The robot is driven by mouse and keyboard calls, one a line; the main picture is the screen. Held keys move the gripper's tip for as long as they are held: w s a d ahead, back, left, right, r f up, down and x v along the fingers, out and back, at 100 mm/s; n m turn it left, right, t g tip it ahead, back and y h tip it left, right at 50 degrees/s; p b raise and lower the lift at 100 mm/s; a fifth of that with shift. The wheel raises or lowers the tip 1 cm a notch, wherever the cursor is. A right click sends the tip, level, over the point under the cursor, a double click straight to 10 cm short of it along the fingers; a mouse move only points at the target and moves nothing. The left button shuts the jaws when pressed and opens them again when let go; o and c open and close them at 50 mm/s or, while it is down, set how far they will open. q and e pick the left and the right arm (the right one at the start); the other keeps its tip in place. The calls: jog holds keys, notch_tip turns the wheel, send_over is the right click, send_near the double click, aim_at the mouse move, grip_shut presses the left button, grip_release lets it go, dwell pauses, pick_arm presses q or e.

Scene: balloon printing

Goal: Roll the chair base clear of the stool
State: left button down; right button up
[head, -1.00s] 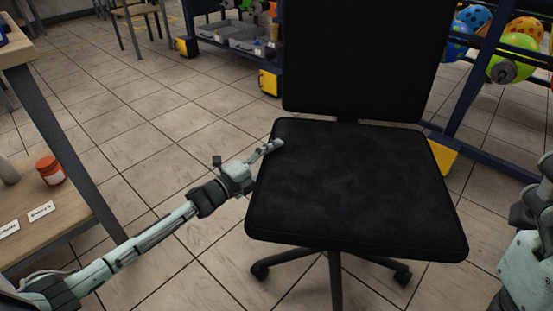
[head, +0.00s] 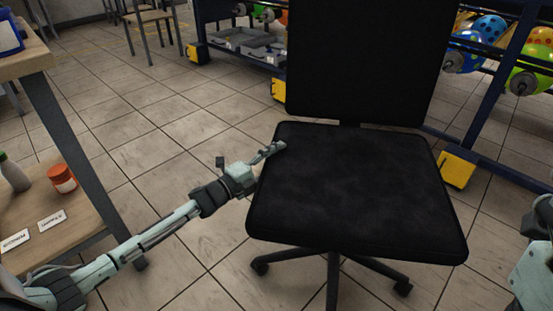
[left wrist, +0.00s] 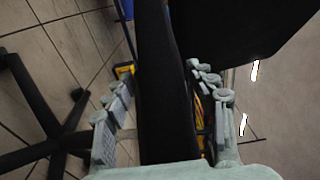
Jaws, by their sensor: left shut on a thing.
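The black office chair (head: 350,190) stands in front of me in the head view, with its padded seat, tall backrest (head: 365,60) and dark star-shaped base (head: 333,270) on the floor. My left gripper (head: 272,150) is shut on the left edge of the seat. In the left wrist view, my left gripper's fingers (left wrist: 160,100) lie on either side of the black seat edge, and part of the chair base (left wrist: 40,120) shows at left. A wooden-topped stool (head: 150,17) stands far back at upper left, well apart from the chair. My right gripper is out of sight; only part of that arm shows at the right edge.
A wooden workbench (head: 85,150) stands close at left, with an orange jar (head: 62,178) on its lower shelf. A blue rack with yellow feet (head: 457,170) and colourful balloons (head: 487,28) stands behind the chair. Tiled floor (head: 150,130) between bench and chair is clear.

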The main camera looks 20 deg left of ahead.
pick_arm(q)
jog(key=c, duration=0.8)
grip_release()
jog(key=shift+w+a, duration=0.15)
jog(key=shift+a, duration=0.3)
jog(key=o, duration=0.3)
jog(key=shift+d, duration=0.25)
jog(key=shift+o, duration=0.2)
jog(key=v, duration=1.2)
jog(key=shift+f, duration=0.1)
